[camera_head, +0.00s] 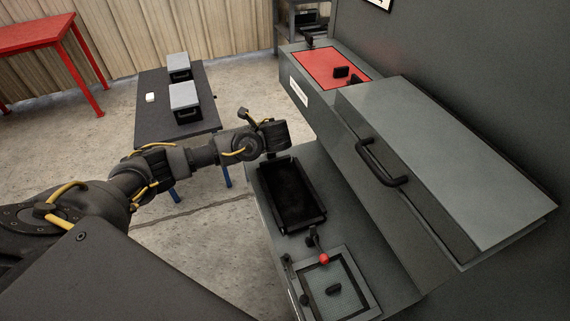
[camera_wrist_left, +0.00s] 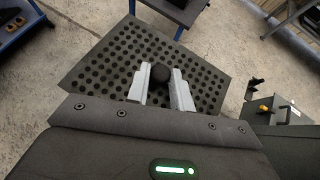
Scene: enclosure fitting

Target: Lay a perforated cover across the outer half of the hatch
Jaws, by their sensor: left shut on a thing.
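The perforated cover (camera_wrist_left: 122,62), a dark plate with rows of round holes and a black knob (camera_wrist_left: 160,72), fills the middle of the left wrist view. My left gripper (camera_wrist_left: 160,88) is shut on the knob, with one pale finger on each side. In the head view my left gripper (camera_head: 276,136) is above the far end of the grey bench; I cannot make out the cover there. A black rectangular frame with a dark interior (camera_head: 322,217) lies on the bench just nearer than the gripper. I cannot tell for sure whether it is the hatch. My right gripper is not in view.
A fine-patterned panel with a black knob (camera_head: 346,300) and a red-tipped lever (camera_head: 323,258) are on the near bench. A large cabinet with a bar handle (camera_head: 382,163) overhangs at right. A red panel (camera_head: 325,66) is behind. A low table (camera_head: 148,105) holds grey boxes (camera_head: 185,96).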

